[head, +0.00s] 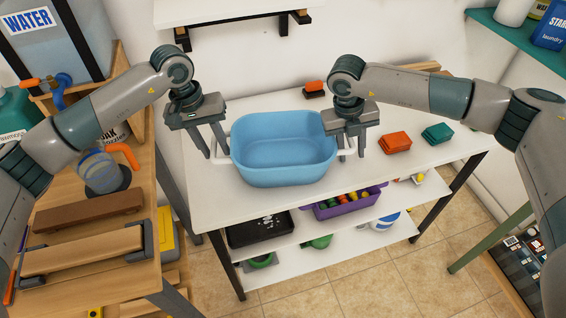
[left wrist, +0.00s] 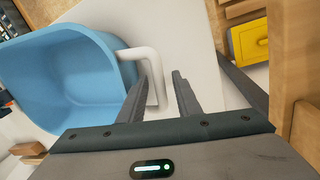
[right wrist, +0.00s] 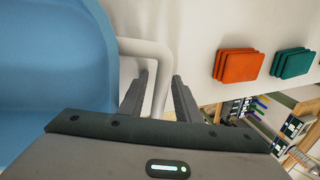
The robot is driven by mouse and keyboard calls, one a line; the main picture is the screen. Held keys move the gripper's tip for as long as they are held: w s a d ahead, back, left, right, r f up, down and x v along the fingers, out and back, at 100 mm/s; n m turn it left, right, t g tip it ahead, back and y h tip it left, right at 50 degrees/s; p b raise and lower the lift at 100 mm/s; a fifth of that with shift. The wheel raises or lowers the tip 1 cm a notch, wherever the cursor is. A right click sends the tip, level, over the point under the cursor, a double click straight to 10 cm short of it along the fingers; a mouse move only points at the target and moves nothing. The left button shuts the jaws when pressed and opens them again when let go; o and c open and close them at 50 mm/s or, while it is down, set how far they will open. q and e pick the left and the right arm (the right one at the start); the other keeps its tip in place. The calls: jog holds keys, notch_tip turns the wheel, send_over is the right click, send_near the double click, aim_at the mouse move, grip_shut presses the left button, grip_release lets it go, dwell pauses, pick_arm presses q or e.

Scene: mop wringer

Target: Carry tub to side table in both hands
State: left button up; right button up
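The light blue tub (head: 283,150), empty, with a white handle at each end, appears to stand upright on the white table (head: 390,165). My left gripper (head: 216,150) points down at the tub's left handle. In the left wrist view the white handle (left wrist: 156,72) passes between its parted fingers, with a visible gap. My right gripper (head: 350,150) is at the right handle. In the right wrist view that handle (right wrist: 160,60) lies between its fingers, with gaps showing. Both grippers look open around the handles. I cannot tell whether any finger touches them.
Orange sponges (head: 395,142) and green sponges (head: 437,133) lie right of the tub, and an orange-topped brush (head: 314,88) behind it. A purple bin (head: 345,203) sits on the shelf below. A wooden bench (head: 85,262) with a jug (head: 100,172) stands left. A green shelf (head: 530,40) is upper right.

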pick_arm(q)
jog(key=shift+r, duration=0.1)
pick_arm(e)
jog(key=shift+a, duration=0.1)
pick_arm(q)
notch_tip(320, 180, up, 12)
jog(key=a, duration=0.2)
jog(key=shift+f, duration=0.2)
dwell(0.4)
dwell(0.3)
pick_arm(e)
jog(key=v, duration=1.2)
dwell(0.4)
